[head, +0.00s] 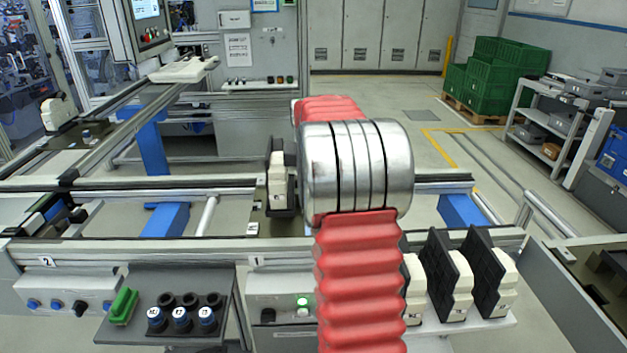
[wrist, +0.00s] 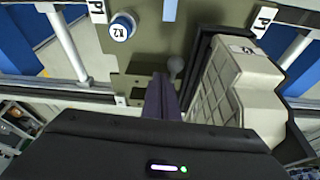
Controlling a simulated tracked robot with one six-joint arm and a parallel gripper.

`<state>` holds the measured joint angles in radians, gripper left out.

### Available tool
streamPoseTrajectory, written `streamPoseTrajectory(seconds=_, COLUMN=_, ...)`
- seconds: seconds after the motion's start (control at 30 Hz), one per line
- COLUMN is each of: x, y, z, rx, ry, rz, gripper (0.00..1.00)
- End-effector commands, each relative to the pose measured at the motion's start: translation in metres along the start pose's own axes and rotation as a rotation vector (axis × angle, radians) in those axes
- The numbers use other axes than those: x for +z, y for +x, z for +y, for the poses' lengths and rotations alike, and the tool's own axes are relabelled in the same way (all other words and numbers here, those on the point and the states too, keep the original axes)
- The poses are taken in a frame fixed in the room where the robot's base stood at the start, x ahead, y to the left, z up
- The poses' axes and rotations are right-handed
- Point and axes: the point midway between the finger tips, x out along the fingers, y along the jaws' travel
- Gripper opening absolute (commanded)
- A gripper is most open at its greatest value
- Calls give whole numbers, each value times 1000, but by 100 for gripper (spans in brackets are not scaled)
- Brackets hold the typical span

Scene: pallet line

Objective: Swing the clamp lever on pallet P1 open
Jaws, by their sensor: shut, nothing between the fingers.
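Pallet P1 (wrist: 145,45) is an olive plate with P1 labels in the wrist view. A dark round knob (wrist: 175,66), which looks like the clamp lever's end, stands on it. The lever's arm is mostly hidden, so I cannot tell its angle. My gripper (wrist: 163,88) is shut and empty, its fingertips just below and left of the knob. I cannot tell if they touch it. A cream block (wrist: 225,85) sits in a black holder (wrist: 198,55) right of the knob. In the head view my arm covers much of the pallet (head: 262,225).
A blue-capped cylinder marked K2 (wrist: 122,27) stands on the pallet, left of the knob. In the head view, several cream and black parts (head: 460,275) stand at the front right. A dark tray (head: 165,290) holds a green item and blue-capped cylinders.

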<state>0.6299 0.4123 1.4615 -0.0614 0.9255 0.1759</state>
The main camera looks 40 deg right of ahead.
Motion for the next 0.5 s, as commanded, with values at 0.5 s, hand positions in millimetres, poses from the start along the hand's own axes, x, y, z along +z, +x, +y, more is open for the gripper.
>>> streamPoseTrajectory(seconds=0.5, x=-28, y=-58, z=4, rx=1, ry=-2, rz=11, gripper=0)
